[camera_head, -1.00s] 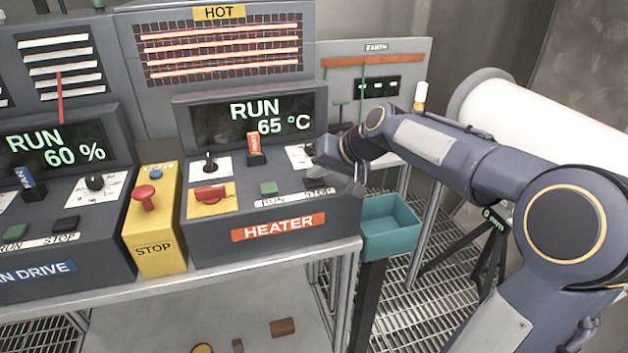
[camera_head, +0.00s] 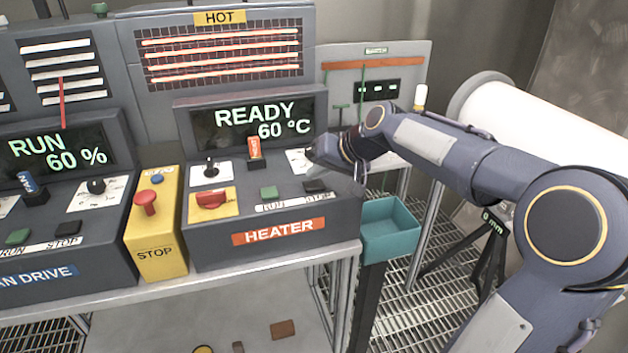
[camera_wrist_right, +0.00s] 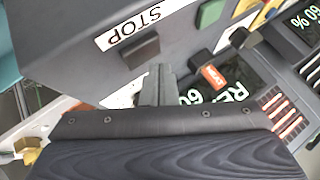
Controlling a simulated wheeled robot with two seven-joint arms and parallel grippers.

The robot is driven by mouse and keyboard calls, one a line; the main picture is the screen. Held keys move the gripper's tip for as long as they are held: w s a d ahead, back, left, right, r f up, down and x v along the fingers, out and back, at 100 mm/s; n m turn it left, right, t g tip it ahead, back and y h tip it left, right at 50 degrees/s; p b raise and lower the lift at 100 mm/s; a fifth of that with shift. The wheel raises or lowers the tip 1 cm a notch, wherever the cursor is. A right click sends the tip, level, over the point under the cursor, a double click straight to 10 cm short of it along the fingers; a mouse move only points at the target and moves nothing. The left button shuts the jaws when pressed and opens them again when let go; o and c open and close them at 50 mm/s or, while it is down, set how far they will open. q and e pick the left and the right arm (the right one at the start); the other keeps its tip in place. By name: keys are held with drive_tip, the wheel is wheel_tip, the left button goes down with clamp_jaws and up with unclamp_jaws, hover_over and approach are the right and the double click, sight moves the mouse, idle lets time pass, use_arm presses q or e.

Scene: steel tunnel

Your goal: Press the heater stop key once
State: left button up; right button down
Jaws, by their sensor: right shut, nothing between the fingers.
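The heater stop key (camera_head: 315,186) is a small black key at the right of the heater console (camera_head: 225,240), beside the green run key (camera_head: 268,191). It also shows in the right wrist view (camera_wrist_right: 141,52) next to the STOP label (camera_wrist_right: 142,25). The heater display (camera_head: 257,119) reads READY, 60 °C. My right gripper (camera_head: 320,156) is shut and empty, above and behind the stop key, which is in plain sight. Its closed fingers (camera_wrist_right: 158,84) point toward the key in the wrist view; any gap is hard to judge. My left gripper is out of view.
A yellow stop box (camera_head: 160,255) with a red button (camera_head: 146,202) stands left of the heater. The fan drive console (camera_head: 40,268) is farther left.

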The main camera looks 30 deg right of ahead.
sight(318, 186)
drive_tip(key=shift+r, duration=0.1)
wheel_tip(318, 186, up, 5)
drive_tip(key=p, duration=0.4)
idle(0.3)
idle(0.6)
drive_tip(key=s+a+f+n+g, duration=0.1)
drive_tip(key=s+a+f, duration=0.3)
drive_tip(key=s, duration=0.5)
drive_tip(key=s+a+f+n+g, duration=0.1)
drive_tip(key=s+a+f, duration=0.3)
drive_tip(key=s, duration=0.5)
drive_tip(key=s+a+f+n+g, duration=0.1)
drive_tip(key=s+a+f, duration=0.3)
drive_tip(key=s, duration=0.6)
drive_tip(key=c, duration=2.1)
unclamp_jaws()
